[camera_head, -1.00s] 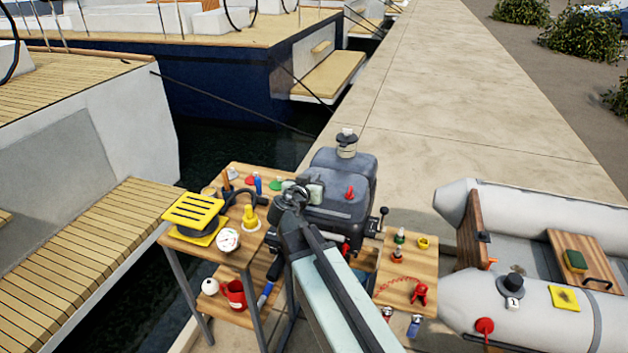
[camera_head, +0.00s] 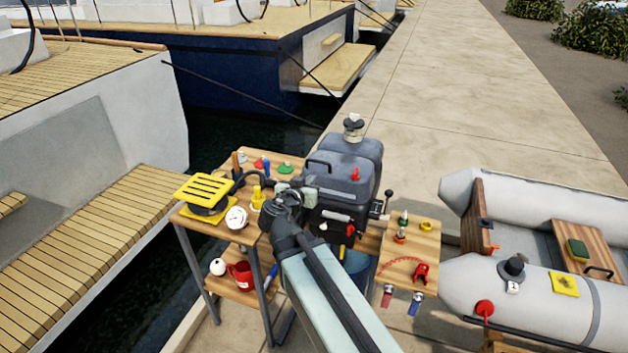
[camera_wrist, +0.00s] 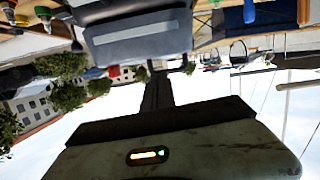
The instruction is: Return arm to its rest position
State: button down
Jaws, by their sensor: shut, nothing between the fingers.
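My arm reaches up from the bottom of the head view, and its dark joint (camera_head: 285,208) sits in front of the work table and the grey outboard motor. Beyond that joint, the far part of the arm is foreshortened and my gripper cannot be made out clearly there. In the wrist view my gripper (camera_wrist: 157,76) shows as a dark body with a small lit strip and narrow fingers pointing up the picture. The fingers are together with nothing between them. The wrist picture is upside down, with sky around the gripper.
The outboard motor (camera_head: 342,170) stands just beyond my arm. The left table carries a yellow slatted item (camera_head: 210,188) and a gauge (camera_head: 237,217); a red mug (camera_head: 241,272) is below. A wooden side board (camera_head: 410,250) and a grey dinghy (camera_head: 540,295) are right. The dock (camera_head: 480,100) is clear.

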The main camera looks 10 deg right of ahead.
jog(key=s+d+f+n+g+y, duration=0.1)
jog(key=s+d+f+g+y, duration=0.1)
jog(key=s+d+f+g, duration=0.95)
jog(key=s+a+f+n+g+y, duration=0.1)
jog(key=s+a+f+n+y, duration=0.1)
jog(key=s, duration=0.5)
notch_tip(320, 180, down, 3)
jog(key=n+y+p, duration=0.1)
jog(key=y, duration=0.1)
jog(key=shift+a+n+g+y, duration=0.3)
jog(key=shift+a+g+y, duration=0.05)
jog(key=shift+y, duration=0.05)
jog(key=c, duration=2.1)
grip_release()
jog(key=shift+a, duration=0.1)
jog(key=shift+c, duration=0.2)
